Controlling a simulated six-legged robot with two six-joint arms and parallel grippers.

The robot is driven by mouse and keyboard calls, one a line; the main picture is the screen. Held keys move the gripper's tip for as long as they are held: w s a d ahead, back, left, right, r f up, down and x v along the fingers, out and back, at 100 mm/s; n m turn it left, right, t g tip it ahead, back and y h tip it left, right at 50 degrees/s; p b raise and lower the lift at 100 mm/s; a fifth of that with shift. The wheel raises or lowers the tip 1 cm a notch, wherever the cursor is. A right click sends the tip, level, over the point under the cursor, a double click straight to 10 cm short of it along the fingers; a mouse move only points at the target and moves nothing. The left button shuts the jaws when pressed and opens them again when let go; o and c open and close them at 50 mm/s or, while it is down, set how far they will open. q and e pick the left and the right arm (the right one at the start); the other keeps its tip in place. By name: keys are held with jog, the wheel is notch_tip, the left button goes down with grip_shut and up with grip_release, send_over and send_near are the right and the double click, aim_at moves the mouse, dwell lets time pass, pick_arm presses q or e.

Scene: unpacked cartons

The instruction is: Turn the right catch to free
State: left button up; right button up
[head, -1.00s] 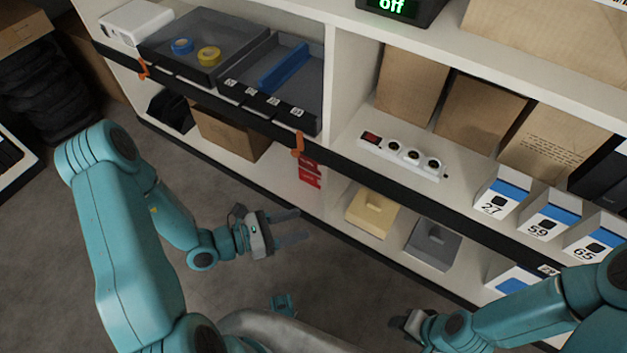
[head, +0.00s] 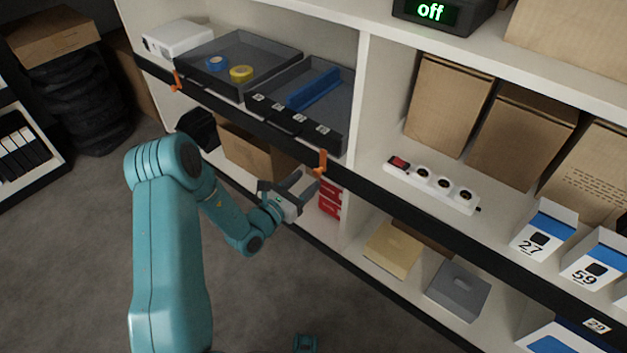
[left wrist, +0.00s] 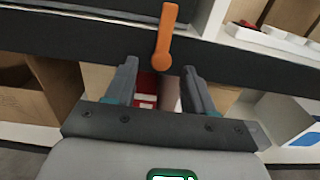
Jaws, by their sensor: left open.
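The right catch (head: 322,161) is a small orange lever on the black front bar of the shelf, near the upright divider. In the left wrist view the right catch (left wrist: 167,32) stands nearly upright, tilted slightly right at the top, with its rounded end low. My left gripper (head: 308,184) is just below and in front of it. In the left wrist view my left gripper (left wrist: 160,74) is open, its two fingers either side of the catch's lower end in the picture, with nothing held. My right gripper is out of view.
A second orange catch (head: 176,80) is farther left on the black bar (head: 240,121). Behind the bar are two dark trays, one with tape rolls (head: 241,74). Red boxes (head: 330,198) and a cardboard box (head: 250,152) are on the shelf below. A display (head: 430,11) reads "off".

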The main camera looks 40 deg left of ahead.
aim_at(315, 173)
pick_arm(q)
jog(key=shift+w+d+b, duration=0.2)
jog(key=shift+w+b, duration=0.15)
jog(key=shift+w, duration=1.55)
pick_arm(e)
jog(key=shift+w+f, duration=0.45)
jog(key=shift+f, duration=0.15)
pick_arm(q)
grip_shut()
